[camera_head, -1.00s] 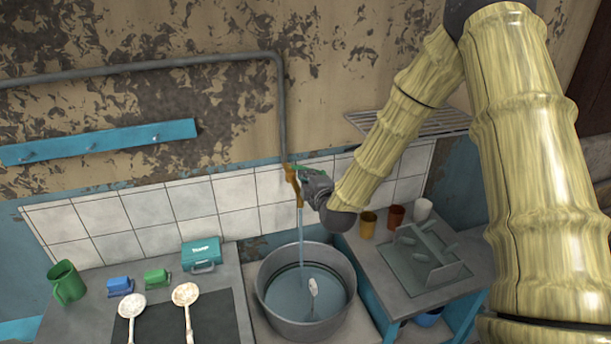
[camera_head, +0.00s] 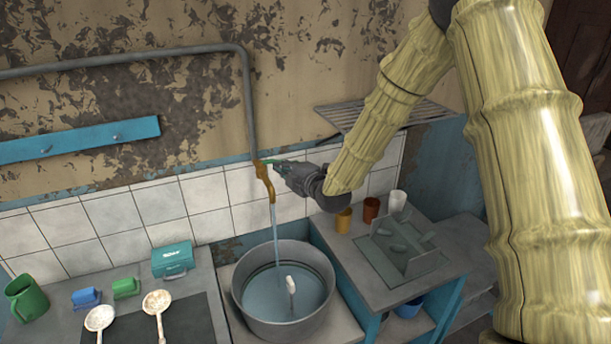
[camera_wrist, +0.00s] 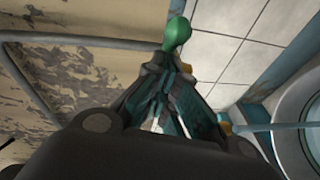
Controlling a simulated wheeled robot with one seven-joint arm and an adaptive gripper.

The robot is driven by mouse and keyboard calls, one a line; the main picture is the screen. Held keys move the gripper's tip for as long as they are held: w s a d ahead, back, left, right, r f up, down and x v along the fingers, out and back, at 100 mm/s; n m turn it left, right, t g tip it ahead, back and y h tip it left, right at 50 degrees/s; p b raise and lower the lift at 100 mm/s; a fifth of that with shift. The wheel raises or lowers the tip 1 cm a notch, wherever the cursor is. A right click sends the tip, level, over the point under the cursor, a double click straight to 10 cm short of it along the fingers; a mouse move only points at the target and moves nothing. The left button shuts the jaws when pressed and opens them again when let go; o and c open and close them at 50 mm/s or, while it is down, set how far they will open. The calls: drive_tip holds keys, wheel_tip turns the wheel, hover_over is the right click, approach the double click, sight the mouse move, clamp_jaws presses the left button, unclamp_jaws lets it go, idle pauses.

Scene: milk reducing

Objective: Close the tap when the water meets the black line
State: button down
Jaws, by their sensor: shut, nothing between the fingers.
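The brass tap (camera_head: 264,180) hangs from the wall pipe, and water (camera_head: 275,232) runs from it into a large grey pot (camera_head: 318,322). The tap's green handle (camera_head: 270,161) also shows in the wrist view (camera_wrist: 177,34). My gripper (camera_head: 277,167) is shut with its fingertips beside the handle; in the wrist view the fingertips (camera_wrist: 165,65) lie close against the handle's base. I cannot tell whether they touch. A dark line (camera_head: 262,269) runs round the pot's inner wall, just above or at the water surface (camera_head: 262,293). A small white object (camera_head: 291,286) sits in the water.
A counter with a teal box (camera_head: 172,259), green mug (camera_head: 26,298) and two ladles (camera_head: 157,302) lies left. Cups (camera_head: 371,209) and a dish rack (camera_head: 405,250) stand right. A metal wall shelf (camera_head: 350,116) is behind my arm.

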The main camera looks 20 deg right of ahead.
drive_tip(key=w+d+b, duration=0.1)
drive_tip(key=d+b, duration=0.1)
drive_tip(key=b, duration=0.1)
drive_tip(key=shift+w, duration=0.3)
drive_tip(key=shift+a+b, duration=0.15)
drive_tip(key=shift+b, duration=0.15)
drive_tip(key=b+v, duration=0.4)
drive_tip(key=v, duration=0.9)
drive_tip(key=shift+b, duration=0.35)
drive_tip(key=shift+r, duration=0.1)
idle(5.3)
